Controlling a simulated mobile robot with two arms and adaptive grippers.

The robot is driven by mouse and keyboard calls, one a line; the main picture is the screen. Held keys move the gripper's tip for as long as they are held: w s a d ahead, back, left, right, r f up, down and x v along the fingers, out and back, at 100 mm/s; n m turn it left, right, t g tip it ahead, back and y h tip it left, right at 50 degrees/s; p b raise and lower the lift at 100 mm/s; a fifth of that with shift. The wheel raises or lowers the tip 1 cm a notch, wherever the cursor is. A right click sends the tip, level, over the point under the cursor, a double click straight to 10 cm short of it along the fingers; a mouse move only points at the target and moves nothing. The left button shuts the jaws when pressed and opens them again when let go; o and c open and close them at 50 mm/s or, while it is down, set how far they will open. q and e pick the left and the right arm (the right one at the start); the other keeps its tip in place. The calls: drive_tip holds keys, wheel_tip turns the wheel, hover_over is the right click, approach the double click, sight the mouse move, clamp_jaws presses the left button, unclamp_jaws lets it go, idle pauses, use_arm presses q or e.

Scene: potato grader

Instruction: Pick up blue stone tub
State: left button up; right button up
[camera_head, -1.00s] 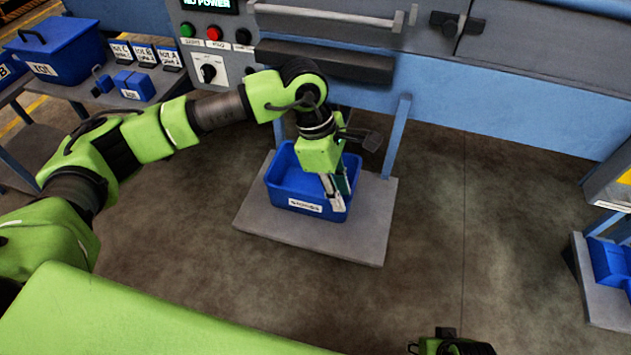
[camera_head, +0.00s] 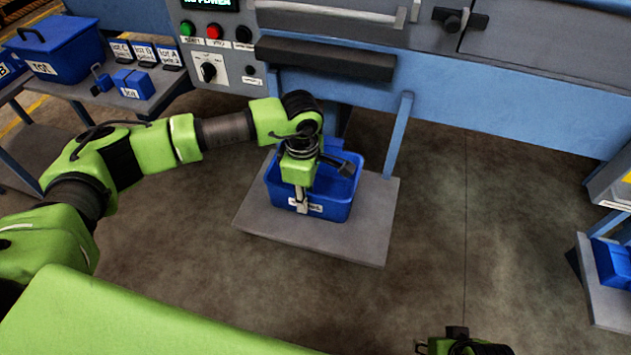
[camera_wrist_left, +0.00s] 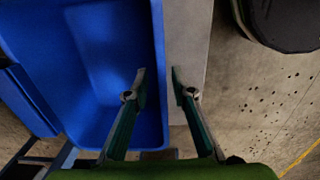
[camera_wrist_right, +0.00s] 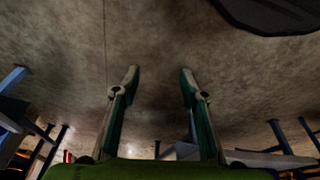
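The blue stone tub (camera_head: 335,205) sits upright on a low grey platform (camera_head: 365,235), with a white label on its front wall. It looks empty where I can see inside. My left gripper (camera_head: 303,206) is at the tub's front wall, pointing down, and partly covers the label. In the left wrist view the gripper (camera_wrist_left: 158,78) is open, and the tub's rim (camera_wrist_left: 160,60) runs between its two fingertips. I cannot tell whether either finger touches the wall. My right gripper (camera_wrist_right: 160,80) is open and empty over bare floor. Only its top shows at the head view's bottom edge.
The blue machine with its control panel (camera_head: 215,60) stands behind the platform, and a blue leg (camera_head: 398,135) rises beside it. A side table at left holds a lidded blue box (camera_head: 60,52) and smaller boxes. Blue bins (camera_head: 612,262) sit on a stand at right. The floor between is clear.

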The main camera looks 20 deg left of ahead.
use_arm(q)
wheel_tip(320, 180, down, 4)
drive_tip(key=shift+r, duration=0.1)
use_arm(e)
drive_tip(key=shift+v, duration=1.1)
drive_tip(key=shift+w, duration=0.15)
use_arm(q)
clamp_jaws()
drive_tip(key=shift+r, duration=0.15)
